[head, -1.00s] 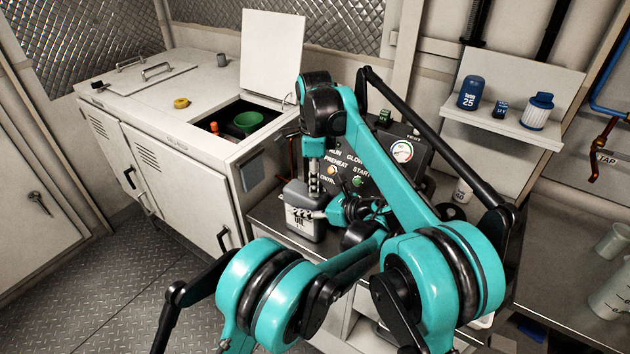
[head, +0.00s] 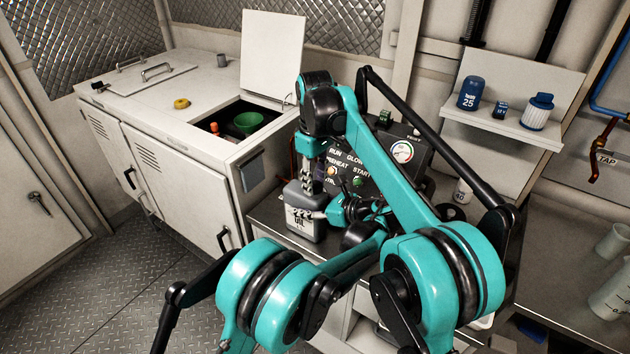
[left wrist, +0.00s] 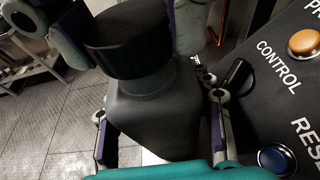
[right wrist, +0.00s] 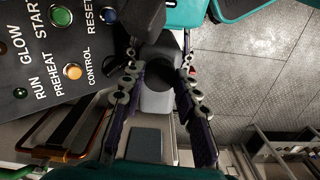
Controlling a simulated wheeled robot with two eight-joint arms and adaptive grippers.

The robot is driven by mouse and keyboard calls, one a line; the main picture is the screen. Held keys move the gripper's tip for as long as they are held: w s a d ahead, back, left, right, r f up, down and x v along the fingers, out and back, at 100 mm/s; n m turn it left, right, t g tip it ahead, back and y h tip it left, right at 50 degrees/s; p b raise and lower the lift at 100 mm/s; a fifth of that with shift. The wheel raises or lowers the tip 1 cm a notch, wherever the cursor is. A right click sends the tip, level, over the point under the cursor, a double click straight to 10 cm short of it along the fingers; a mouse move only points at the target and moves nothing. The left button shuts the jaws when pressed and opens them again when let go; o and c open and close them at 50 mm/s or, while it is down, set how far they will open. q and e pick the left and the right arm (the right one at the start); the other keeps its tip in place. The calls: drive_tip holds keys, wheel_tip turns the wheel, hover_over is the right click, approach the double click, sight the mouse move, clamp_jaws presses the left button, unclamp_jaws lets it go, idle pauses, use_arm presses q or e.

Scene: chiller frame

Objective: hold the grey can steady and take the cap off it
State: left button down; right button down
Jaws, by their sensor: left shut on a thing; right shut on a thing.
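My left gripper (left wrist: 160,105) is shut on the can's body, one finger on each side. My right gripper (right wrist: 160,85) comes down from above, shut on the cap. In the head view the cap is mostly hidden by the right gripper (head: 307,188).
The control panel (head: 352,165) with buttons and a gauge stands close behind the can. To the left is a white cabinet (head: 190,160) with an open hatch and a green funnel (head: 247,122). A shelf (head: 505,122) with blue containers is at right.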

drive_tip(key=n, duration=0.9)
drive_tip(key=shift+n, duration=0.4)
drive_tip(key=n, duration=0.4)
drive_tip(key=shift+n, duration=0.4)
drive_tip(key=n, duration=0.4)
drive_tip(key=shift+n, duration=0.4)
drive_tip(key=shift+r, duration=0.3)
drive_tip(key=shift+r, duration=0.9)
